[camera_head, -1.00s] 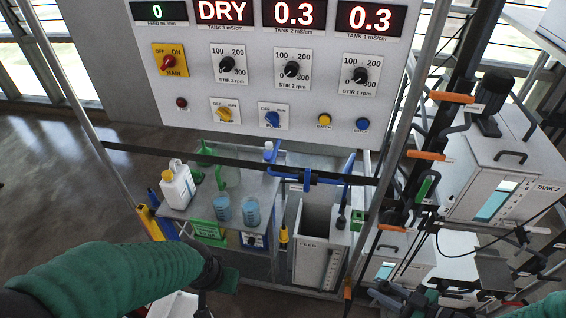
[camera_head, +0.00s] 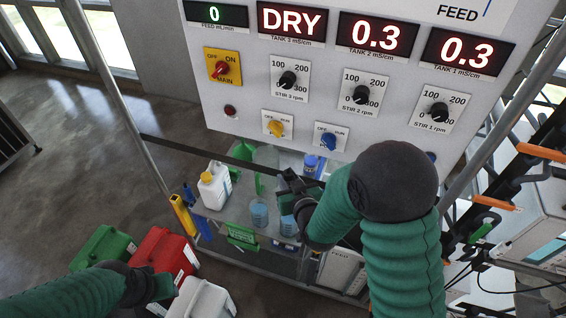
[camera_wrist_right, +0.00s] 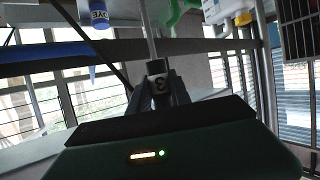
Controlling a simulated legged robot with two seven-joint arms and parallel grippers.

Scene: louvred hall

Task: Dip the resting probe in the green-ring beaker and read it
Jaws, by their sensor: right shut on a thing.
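My right gripper (camera_head: 290,184) reaches over the shelf below the panel. In the right wrist view it is shut on a probe (camera_wrist_right: 157,68), whose dark body bears a pale label with a 3 and whose thin stem runs up the picture. Two beakers of blue liquid stand on the shelf, a left beaker (camera_head: 259,213) and a right beaker (camera_head: 288,225) close under the right gripper. I cannot tell which has the green ring. The tank 3 display (camera_head: 292,20) reads DRY. My left gripper (camera_head: 160,286) is low at left, its jaws unclear.
A white bottle with a yellow cap (camera_head: 214,188) stands left on the shelf (camera_head: 225,208). A blue-capped bottle (camera_head: 310,165) stands at its back. Green, red and white canisters (camera_head: 165,255) stand at lower left. Tank 2 and tank 1 displays read 0.3.

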